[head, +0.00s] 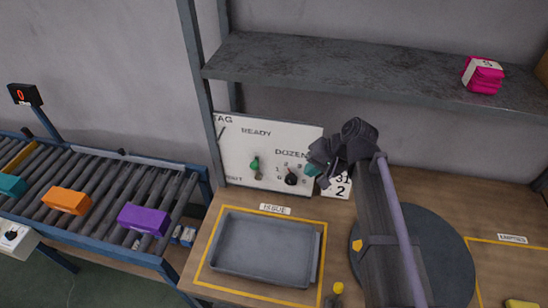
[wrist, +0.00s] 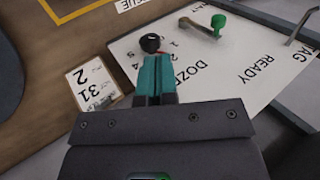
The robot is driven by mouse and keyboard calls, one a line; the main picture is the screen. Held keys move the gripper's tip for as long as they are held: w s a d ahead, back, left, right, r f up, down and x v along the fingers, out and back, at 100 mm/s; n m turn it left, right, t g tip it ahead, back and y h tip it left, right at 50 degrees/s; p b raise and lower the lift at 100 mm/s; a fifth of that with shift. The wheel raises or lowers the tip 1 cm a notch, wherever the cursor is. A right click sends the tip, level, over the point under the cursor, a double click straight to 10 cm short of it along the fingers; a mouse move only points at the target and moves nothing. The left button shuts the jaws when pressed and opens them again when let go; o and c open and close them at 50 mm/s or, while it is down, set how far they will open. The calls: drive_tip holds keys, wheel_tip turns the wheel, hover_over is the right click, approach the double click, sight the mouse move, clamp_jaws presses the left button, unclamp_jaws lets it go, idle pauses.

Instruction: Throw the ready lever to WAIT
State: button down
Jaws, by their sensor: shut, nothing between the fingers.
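The ready lever (head: 255,164) has a green knob and stands on a white panel (head: 235,150) below the word READY. The lever also shows in the wrist view (wrist: 218,22), its metal arm running beside the green end. Which marking it points to is not clear; a small partly legible label sits at the panel's lower left. My gripper (head: 311,170) is at the panel's right side, right of the lever and apart from it. In the wrist view its teal fingers (wrist: 155,75) are shut and empty, close to the black dial knob (wrist: 150,42); contact cannot be told.
The black dial (head: 291,179) sits under the word DOZEN. A number card (head: 338,187) stands right of the panel. A grey tray (head: 265,250) lies in front. A shelf (head: 370,75) overhangs behind. A roller conveyor (head: 100,195) with colored boxes is at left.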

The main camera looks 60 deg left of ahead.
drive_tip(key=shift+m+g+y, duration=0.5)
drive_tip(key=shift+g+y, duration=0.1)
drive_tip(key=shift+y, duration=0.1)
drive_tip(key=a, duration=0.1)
drive_tip(key=a+r, duration=0.1)
drive_tip(key=a, duration=0.2)
drive_tip(key=shift+s+a+r, duration=0.15)
drive_tip(key=shift+a+r, duration=0.25)
drive_tip(key=s+a+r+b+x, duration=0.1)
drive_tip(key=b+x, duration=0.7)
drive_tip(key=x, duration=0.5)
drive_tip(key=shift+r, duration=0.3)
